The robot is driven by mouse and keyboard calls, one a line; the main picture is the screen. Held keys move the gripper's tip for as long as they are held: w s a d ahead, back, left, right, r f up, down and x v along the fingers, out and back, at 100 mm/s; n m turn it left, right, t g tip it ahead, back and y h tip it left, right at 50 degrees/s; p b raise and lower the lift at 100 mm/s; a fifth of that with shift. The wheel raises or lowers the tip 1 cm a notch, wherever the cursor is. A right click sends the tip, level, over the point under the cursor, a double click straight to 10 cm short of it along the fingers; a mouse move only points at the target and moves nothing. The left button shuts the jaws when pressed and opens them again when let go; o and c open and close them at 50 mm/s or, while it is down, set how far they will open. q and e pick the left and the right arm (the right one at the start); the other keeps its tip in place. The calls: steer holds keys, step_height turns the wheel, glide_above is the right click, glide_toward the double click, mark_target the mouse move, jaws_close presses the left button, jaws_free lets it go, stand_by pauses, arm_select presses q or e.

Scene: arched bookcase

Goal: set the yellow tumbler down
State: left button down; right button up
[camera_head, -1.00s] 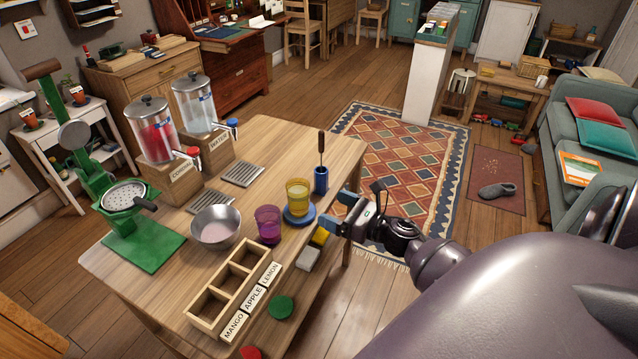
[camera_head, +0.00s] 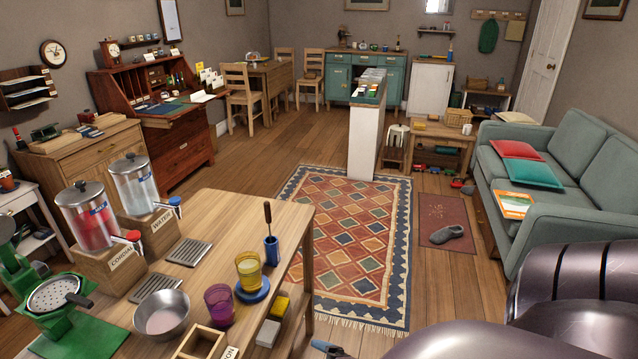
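The yellow tumbler (camera_head: 249,268) stands upright on a round blue coaster (camera_head: 254,292) near the right edge of the wooden table. Nothing grips it. A small blue-grey tip, apparently of my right gripper (camera_head: 328,348), shows at the bottom edge, below and right of the tumbler and apart from it. The rest of that gripper is cut off, so its opening is hidden. My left gripper is not in view.
A purple tumbler (camera_head: 219,304) and a metal bowl (camera_head: 161,316) stand left of the yellow tumbler. A blue holder (camera_head: 272,251) with a tool is behind it. Drink dispensers stand at the left.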

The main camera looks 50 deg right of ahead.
steer(key=s+a+f+m+g+y, duration=0.1)
steer(key=s+a+m+g, duration=0.1)
steer(key=s+a+m, duration=0.2)
steer(key=a+m, duration=0.1)
steer(key=m, duration=0.2)
steer(key=shift+s+f+g, duration=0.3)
steer(key=shift+s+f, duration=0.1)
steer(key=shift+r+p, duration=0.9)
steer(key=shift+p, duration=0.1)
